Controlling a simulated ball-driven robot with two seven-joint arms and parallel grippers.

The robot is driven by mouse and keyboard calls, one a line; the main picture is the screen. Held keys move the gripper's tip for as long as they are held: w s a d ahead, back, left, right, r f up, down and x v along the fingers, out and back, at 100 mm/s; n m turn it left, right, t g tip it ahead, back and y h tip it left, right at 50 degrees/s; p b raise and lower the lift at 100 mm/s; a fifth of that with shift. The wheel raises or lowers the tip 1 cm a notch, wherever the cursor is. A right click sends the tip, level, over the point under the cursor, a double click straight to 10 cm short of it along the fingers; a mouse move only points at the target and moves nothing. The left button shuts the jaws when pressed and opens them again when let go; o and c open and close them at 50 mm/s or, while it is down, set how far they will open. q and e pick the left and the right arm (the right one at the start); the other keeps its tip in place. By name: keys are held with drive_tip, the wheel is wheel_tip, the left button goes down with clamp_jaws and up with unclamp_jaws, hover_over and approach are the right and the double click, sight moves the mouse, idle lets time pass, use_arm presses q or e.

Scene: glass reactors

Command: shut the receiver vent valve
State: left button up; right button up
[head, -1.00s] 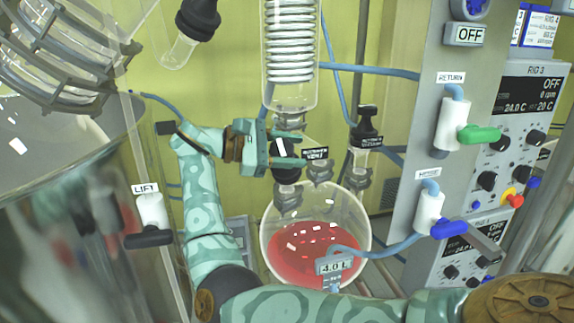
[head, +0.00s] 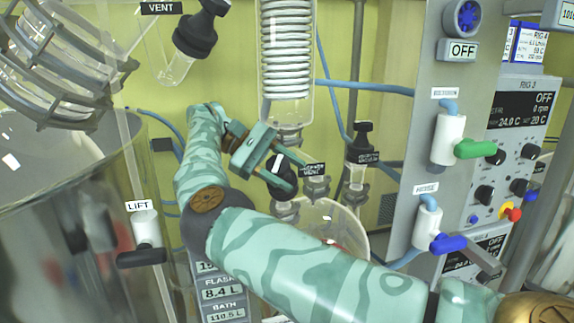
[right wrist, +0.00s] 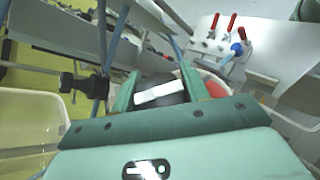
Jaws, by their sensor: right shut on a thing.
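My right gripper (head: 281,176) is shut on this knob, one finger on each side, and is tilted down to the right. In the right wrist view the knob (right wrist: 160,92) sits between the fingers, with a white bar across its face. Part of the knob is hidden by the fingers in the head view. My left gripper is not in view.
The coil condenser (head: 287,60) stands above. The receiver flask (head: 345,217) is below, largely behind my arm. Another black-topped valve (head: 361,146) is to the right. A grey panel with green (head: 476,149) and blue (head: 447,243) handles is further right; a large glass vessel fills the left.

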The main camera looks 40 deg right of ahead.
drive_tip(key=shift+f, duration=0.15)
drive_tip(key=o, duration=0.7)
